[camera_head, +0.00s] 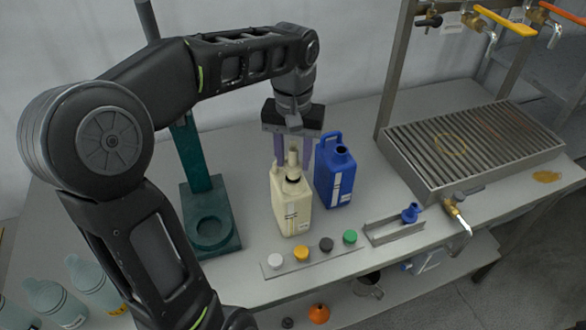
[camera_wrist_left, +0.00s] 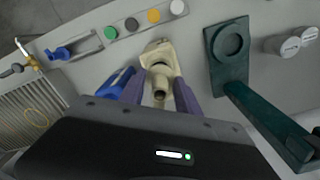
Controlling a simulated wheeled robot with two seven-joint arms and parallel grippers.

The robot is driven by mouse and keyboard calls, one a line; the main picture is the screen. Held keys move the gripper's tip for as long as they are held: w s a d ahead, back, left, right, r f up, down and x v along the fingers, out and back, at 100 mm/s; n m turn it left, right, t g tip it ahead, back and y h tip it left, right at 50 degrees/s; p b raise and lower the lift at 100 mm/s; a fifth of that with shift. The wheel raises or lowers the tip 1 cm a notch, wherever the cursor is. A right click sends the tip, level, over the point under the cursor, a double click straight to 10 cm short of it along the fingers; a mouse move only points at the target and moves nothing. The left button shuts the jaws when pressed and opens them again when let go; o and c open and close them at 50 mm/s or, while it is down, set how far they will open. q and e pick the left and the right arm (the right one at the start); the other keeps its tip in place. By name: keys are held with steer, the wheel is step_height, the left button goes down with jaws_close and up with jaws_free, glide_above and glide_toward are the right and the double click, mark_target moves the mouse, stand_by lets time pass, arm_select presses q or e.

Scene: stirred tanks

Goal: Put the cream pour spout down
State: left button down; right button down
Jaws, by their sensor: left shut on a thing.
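My left gripper (camera_head: 293,160) points down over the cream jug (camera_head: 291,208), its two purple fingers shut on the cream pour spout (camera_head: 293,156). In the left wrist view the spout (camera_wrist_left: 159,91) sits between the fingertips, in line with the jug (camera_wrist_left: 160,56). The spout's lower end is at or just above the jug's dark neck; I cannot tell whether it touches. A small grey tray (camera_head: 384,241) lies to the right on the bench, with a blue pour spout (camera_head: 410,213) at its right end. My right gripper is not in view.
A blue jug (camera_head: 335,180) stands close right of the cream jug. A strip with white, orange, dark and green caps (camera_head: 350,237) lies in front. A green stand (camera_head: 211,228) is at left, a slatted drain tray (camera_head: 470,150) and a brass tap (camera_head: 455,209) at right.

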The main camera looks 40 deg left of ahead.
mark_target(292, 166)
arm_select(q)
step_height(292, 166, down, 4)
steer(key=b, duration=0.2)
steer(key=shift+r+b, duration=0.15)
steer(key=shift+b, duration=0.25)
steer(key=shift+f, duration=0.2)
steer(key=c, duration=1.2)
jaws_free()
steer(key=shift+s, duration=0.1)
steer(key=shift+c, duration=0.2)
steer(key=o, duration=0.4)
steer(key=shift+s, duration=0.1)
steer(key=shift+d+f, duration=0.1)
